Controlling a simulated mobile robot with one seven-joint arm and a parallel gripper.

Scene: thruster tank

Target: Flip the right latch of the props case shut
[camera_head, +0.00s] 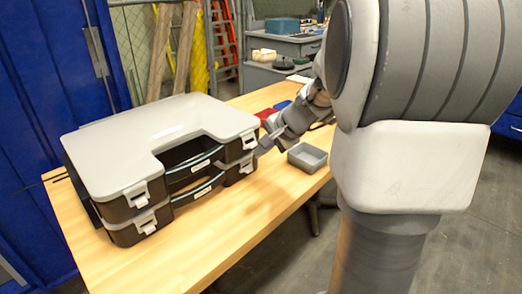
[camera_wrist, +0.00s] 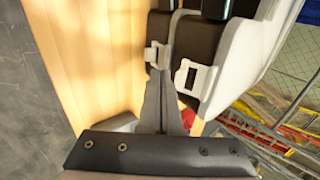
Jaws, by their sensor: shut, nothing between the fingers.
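Two dark cases with light grey trim are stacked on the wooden table, and I cannot tell which is the props case. The upper case (camera_head: 112,188) has a right latch (camera_head: 249,141), also in the wrist view (camera_wrist: 196,78). The lower case (camera_head: 125,232) has a right latch (camera_head: 247,165), also in the wrist view (camera_wrist: 152,56). My gripper (camera_head: 259,150) is shut and empty close to these right latches. In the wrist view its fingertips (camera_wrist: 164,74) lie between the two latches in the picture. I cannot tell whether they touch, nor whether either latch is fully closed.
A grey open tray (camera_head: 307,158) stands right of the cases on the table (camera_head: 225,225). A red item (camera_head: 267,114) and a blue item (camera_head: 283,104) lie behind my gripper. The table's front is clear. A ladder and a fence stand behind.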

